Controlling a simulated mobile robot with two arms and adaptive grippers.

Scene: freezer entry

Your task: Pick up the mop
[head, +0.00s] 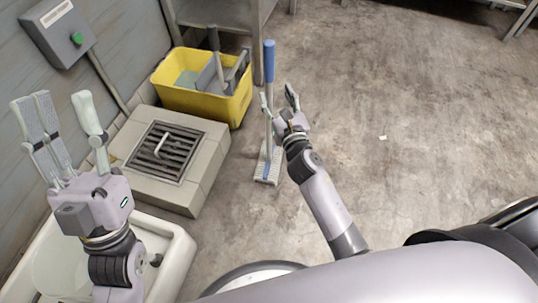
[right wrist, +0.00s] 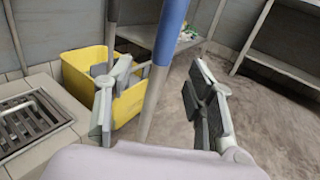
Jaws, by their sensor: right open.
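The mop stands upright on the floor, with a blue grip (head: 269,60) at the top of its grey pole and a flat white and blue head (head: 268,168) at the bottom. In the right wrist view its pole (right wrist: 155,95) passes between the fingers. My right gripper (head: 279,100) is open at the pole, one finger to each side. I cannot tell whether either finger touches it. My left gripper (head: 60,105) is open and empty, raised at the left, far from the mop.
A yellow bucket (head: 190,98) with a grey wringer stands just left of the mop. A drain grate (head: 162,150) in a raised block and a white basin (head: 175,262) lie at the left. A shelf (head: 225,15) stands behind.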

